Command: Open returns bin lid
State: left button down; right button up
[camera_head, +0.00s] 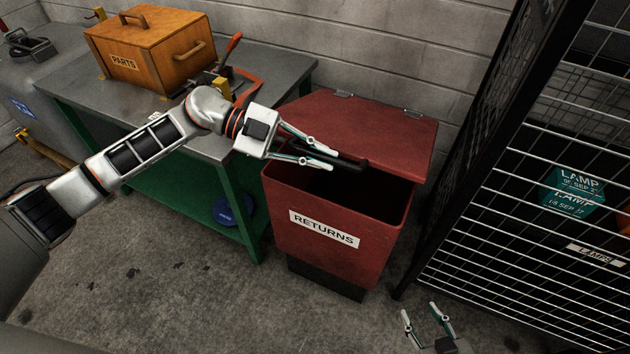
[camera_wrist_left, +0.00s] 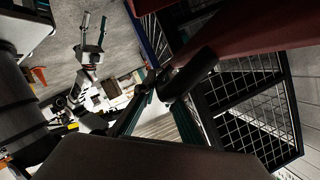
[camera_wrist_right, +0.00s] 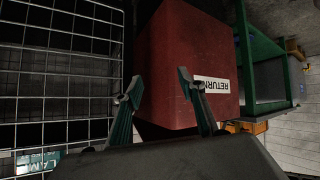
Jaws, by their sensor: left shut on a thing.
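The red returns bin (camera_head: 335,262) stands on the floor with a white RETURNS label on its front. Its red lid (camera_head: 375,125), hinged at the back, is raised at the front, and the dark inside shows below it. My left gripper (camera_head: 322,158) is shut on the black lid handle (camera_head: 352,164) at the lid's front edge. The handle also shows close up in the left wrist view (camera_wrist_left: 190,75). My right gripper (camera_head: 421,318) is open and empty, low in front of the bin; the right wrist view shows the bin (camera_wrist_right: 180,60) beyond its parted fingers.
A metal workbench (camera_head: 75,85) with green legs stands left of the bin, bearing a wooden PARTS box (camera_head: 145,55) and a red-handled tool. A black wire cage (camera_head: 500,200) stands close on the right. A block wall is behind. Floor in front is clear.

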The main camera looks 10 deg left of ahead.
pick_arm(q)
jog(key=w+d+r+p, duration=0.1)
jog(key=w+r, duration=0.1)
jog(key=r, duration=0.3)
jog(key=w+r+n+p, duration=0.1)
jog(key=w+r+p, duration=0.1)
jog(key=r, duration=0.4)
jog(key=shift+w+d+g+y, duration=0.3)
jog(key=shift+w+d+g, duration=0.1)
jog(key=shift+w, duration=0.4)
jog(key=c, duration=2.1)
grip_release()
jog(key=v, duration=1.2)
jog(key=shift+f, duration=0.1)
